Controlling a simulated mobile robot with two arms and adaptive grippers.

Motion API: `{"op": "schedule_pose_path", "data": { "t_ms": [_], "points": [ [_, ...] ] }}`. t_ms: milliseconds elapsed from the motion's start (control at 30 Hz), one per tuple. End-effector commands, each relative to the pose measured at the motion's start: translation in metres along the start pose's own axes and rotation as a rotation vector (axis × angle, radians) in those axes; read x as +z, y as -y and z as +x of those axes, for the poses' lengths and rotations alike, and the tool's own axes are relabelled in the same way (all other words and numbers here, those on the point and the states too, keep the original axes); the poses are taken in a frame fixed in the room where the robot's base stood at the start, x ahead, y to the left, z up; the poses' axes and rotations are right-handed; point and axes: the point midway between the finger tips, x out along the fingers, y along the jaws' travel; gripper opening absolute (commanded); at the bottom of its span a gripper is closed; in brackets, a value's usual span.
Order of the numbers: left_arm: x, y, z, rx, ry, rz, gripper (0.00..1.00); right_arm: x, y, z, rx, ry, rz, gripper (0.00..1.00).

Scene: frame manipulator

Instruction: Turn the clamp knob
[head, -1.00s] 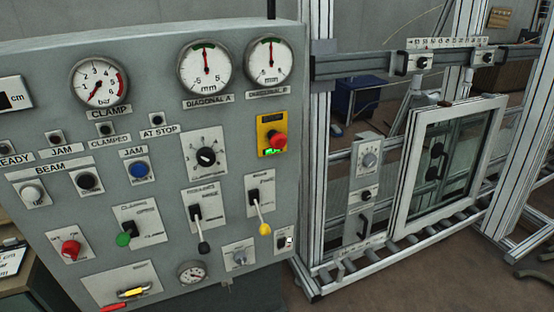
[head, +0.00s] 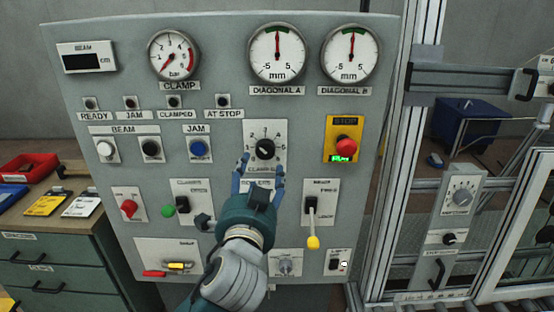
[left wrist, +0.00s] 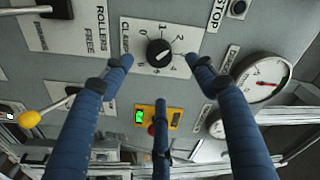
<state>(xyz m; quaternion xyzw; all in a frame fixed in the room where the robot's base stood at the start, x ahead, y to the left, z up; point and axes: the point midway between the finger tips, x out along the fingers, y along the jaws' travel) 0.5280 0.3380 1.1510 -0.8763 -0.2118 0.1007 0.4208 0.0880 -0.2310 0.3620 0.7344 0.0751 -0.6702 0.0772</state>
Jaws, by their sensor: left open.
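The clamp knob (head: 265,149) is a black round knob with a white pointer line on a white numbered plate (head: 258,132), in the middle of the grey panel. It also shows in the left wrist view (left wrist: 158,53), with part of the word CLAMP beside it. My left gripper (head: 261,170) has blue fingers, spread open just below the knob in the head view. In the left wrist view the fingers (left wrist: 160,66) stand apart around the knob's image, with nothing between them. Whether any finger touches the plate I cannot tell. My right gripper is not in view.
A yellow-backed red stop button (head: 346,146) sits right of the knob. The clamp gauge (head: 173,54) is above. A window frame rig (head: 497,240) stands at the right.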

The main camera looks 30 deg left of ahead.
Motion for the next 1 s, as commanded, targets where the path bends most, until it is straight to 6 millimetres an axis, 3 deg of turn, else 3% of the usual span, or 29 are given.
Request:
{"op": "schedule_pose_path", "data": {
  "t_ms": [100,200,500,933,1000],
  "points": [
    [0.003,-0.003,0.015,-0.006,-0.004,-0.002,0.58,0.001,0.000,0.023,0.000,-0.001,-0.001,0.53],
    [-0.001,0.002,0.037,-0.001,0.002,0.005,0.58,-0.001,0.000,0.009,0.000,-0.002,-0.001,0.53],
    [-0.001,0.001,0.085,0.001,0.001,0.001,0.58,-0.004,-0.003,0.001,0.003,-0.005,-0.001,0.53],
    [0.000,-0.001,0.096,0.002,-0.001,0.000,0.58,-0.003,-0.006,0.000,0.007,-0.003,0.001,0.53],
    [0.000,-0.001,0.096,0.002,-0.001,0.000,0.46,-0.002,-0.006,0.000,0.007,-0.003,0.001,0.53]
  ]
}}
